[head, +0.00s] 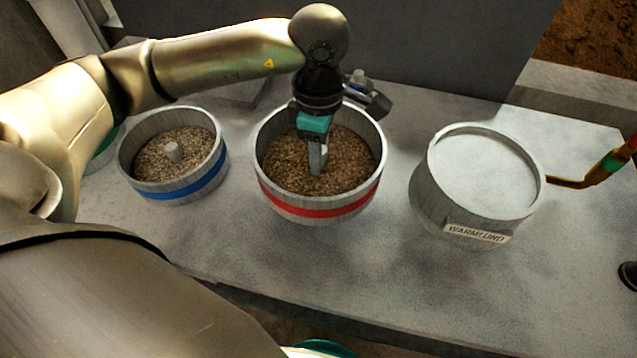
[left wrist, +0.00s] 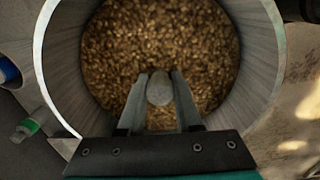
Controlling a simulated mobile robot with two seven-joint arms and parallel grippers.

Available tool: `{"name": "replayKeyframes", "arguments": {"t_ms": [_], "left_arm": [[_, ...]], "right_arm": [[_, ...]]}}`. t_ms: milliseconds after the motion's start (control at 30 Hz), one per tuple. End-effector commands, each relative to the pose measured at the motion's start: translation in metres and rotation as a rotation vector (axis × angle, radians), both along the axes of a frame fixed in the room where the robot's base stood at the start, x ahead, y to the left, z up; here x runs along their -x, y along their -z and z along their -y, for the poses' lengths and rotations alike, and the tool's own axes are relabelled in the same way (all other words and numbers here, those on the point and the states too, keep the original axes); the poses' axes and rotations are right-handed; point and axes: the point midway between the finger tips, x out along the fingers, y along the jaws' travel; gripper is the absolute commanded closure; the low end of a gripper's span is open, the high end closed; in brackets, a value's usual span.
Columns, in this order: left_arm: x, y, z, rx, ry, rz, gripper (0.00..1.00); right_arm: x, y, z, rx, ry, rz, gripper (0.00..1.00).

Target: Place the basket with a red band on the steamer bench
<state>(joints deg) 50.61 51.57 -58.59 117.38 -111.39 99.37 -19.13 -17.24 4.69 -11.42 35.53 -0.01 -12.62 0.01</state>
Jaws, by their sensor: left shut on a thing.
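The basket with a red band (head: 318,207) is a round grey tub filled with brown grain, at the middle of the head view. A grey upright knob (left wrist: 160,88) rises from its centre in the left wrist view. My left gripper (head: 317,170) reaches down into the basket from above and is shut on this knob, a finger on each side. The basket looks upright; whether its bottom touches the surface below I cannot tell. The pale grey bench top (head: 330,262) stretches under and around it. My right gripper is not in view.
A similar basket with a blue band (head: 190,187) stands to the left, with grain and a knob. A grey round container labelled WARMLUND (head: 478,185) stands to the right. A copper pipe with a valve (head: 610,162) is beyond it. The bench front is clear.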

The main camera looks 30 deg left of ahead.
Motion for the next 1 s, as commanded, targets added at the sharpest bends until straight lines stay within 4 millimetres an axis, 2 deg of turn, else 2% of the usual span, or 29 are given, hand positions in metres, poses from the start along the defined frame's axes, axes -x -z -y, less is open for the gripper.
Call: {"name": "replayKeyframes", "arguments": {"t_ms": [33, 133, 467, 700, 1000], "left_arm": [[0.0, 0.011, 0.001, 0.003, -0.001, 0.001, 1.0], [-0.001, 0.025, 0.001, 0.002, 0.0, 0.004, 1.0], [-0.001, 0.046, 0.001, 0.002, 0.0, 0.004, 1.0], [-0.001, 0.077, 0.001, 0.002, 0.0, 0.003, 1.0], [-0.002, 0.079, 0.001, 0.003, 0.001, 0.006, 1.0]], "right_arm": [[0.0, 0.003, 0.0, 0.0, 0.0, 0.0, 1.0], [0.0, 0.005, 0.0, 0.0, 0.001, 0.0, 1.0], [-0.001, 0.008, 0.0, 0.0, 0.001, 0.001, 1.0], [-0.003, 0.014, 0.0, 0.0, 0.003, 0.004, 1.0], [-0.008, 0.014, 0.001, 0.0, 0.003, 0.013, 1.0]]}}
